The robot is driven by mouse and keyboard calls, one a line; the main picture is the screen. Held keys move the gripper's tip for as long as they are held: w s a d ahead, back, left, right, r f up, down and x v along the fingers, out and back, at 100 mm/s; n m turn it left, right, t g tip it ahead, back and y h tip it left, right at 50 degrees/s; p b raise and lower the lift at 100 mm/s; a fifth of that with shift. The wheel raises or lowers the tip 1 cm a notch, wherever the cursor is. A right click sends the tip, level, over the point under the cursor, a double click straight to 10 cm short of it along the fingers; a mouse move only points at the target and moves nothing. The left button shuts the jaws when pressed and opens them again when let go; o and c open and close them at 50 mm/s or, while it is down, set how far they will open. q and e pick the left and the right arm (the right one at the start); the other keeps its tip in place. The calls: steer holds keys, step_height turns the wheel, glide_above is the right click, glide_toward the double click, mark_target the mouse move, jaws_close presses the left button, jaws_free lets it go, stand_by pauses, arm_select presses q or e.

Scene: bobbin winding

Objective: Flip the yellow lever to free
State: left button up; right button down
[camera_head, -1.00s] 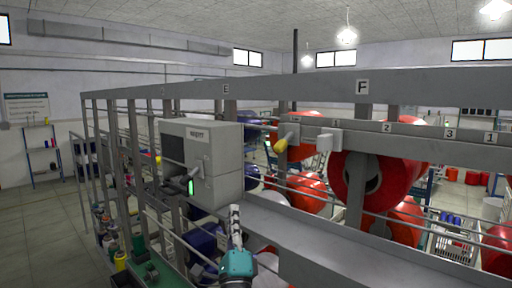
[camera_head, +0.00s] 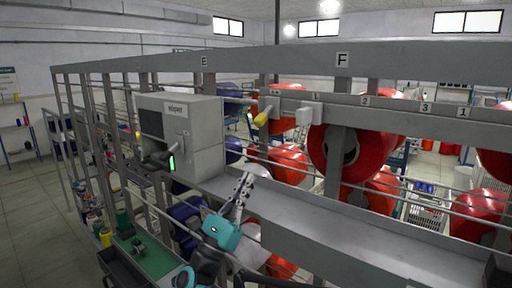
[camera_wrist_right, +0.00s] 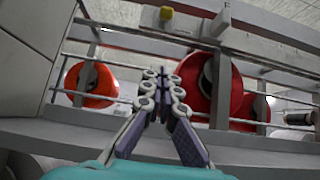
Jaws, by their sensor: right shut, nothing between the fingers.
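The yellow lever (camera_head: 261,119) sits on the grey rail below the top beam, left of the F label, its yellow tip pointing down and left. It also shows at the top of the right wrist view (camera_wrist_right: 166,14). My right gripper (camera_head: 243,182) is in front of the frame, below and a little left of the lever, apart from it. In the right wrist view its fingers (camera_wrist_right: 161,76) are closed together with nothing between them.
Red bobbins (camera_head: 333,150) hang behind horizontal rods. A grey ledge (camera_head: 300,205) runs below the rail.

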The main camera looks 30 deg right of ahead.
mark_target(264, 115)
steer(key=w+d+r+p, duration=0.2)
steer(key=d+r+p, duration=0.1)
steer(key=r, duration=0.7)
steer(key=shift+d+r, duration=0.15)
steer(key=shift+d, duration=0.7)
steer(key=shift+a+r+p, duration=0.1)
steer(key=shift+p, duration=0.2)
steer(key=shift+s+a+r+y+p, duration=0.1)
steer(key=shift+r+y+p, duration=0.05)
steer(key=shift+y+p, duration=0.25)
